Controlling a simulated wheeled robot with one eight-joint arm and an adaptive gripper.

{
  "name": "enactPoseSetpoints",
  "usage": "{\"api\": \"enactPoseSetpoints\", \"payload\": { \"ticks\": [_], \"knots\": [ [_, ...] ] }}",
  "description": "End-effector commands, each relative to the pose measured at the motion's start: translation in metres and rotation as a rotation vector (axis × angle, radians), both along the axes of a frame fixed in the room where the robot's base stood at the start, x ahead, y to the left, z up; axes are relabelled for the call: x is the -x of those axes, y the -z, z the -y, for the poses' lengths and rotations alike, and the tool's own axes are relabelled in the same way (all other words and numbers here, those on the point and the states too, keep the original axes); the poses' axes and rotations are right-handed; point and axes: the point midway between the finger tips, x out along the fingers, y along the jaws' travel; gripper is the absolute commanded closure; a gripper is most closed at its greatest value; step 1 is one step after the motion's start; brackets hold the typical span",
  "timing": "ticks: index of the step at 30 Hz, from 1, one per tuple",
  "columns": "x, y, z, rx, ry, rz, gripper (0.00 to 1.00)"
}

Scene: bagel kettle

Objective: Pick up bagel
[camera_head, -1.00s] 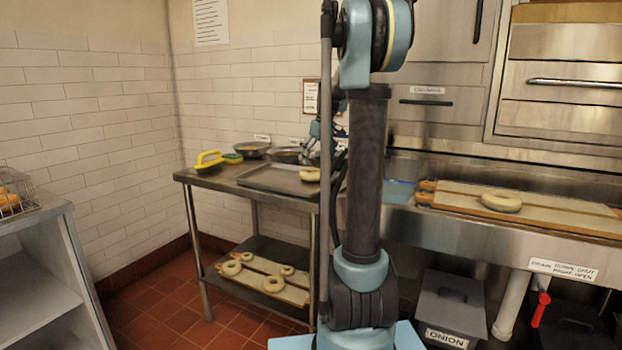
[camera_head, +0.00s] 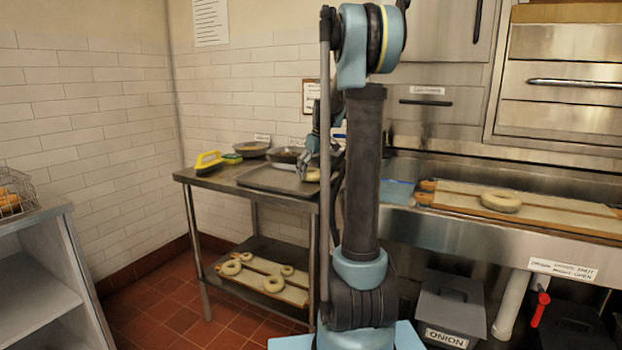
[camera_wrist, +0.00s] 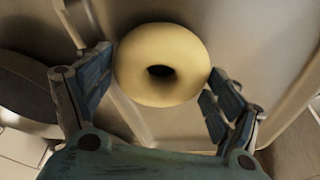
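A pale bagel (camera_wrist: 185,84) lies on the metal tray in the wrist view, between and just beyond the fingertips of my gripper (camera_wrist: 157,88). The fingers are spread, one on each side of the bagel. The left fingertip is close to its edge, and I cannot tell whether it touches. In the head view the same bagel (camera_head: 312,175) sits at the right end of the tray (camera_head: 265,178), partly hidden by my arm. My gripper (camera_head: 306,165) is just above it there.
Two bowls (camera_head: 252,149) and a yellow-handled tool (camera_head: 207,161) stand behind and left of the tray. Another bagel (camera_head: 501,201) lies on a board on the right counter. Several bagels lie on the lower shelf (camera_head: 262,247).

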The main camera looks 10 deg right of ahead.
Motion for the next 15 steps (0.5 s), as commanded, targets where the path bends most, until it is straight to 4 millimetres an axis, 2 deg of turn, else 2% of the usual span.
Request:
{"api": "enactPoseSetpoints", "payload": {
  "ticks": [11,15],
  "knots": [
    [0.0,-0.001,-0.002,0.0,-0.002,0.0,0.42],
    [0.0,-0.01,-0.002,0.0,-0.002,0.0,0.42]
  ]
}}
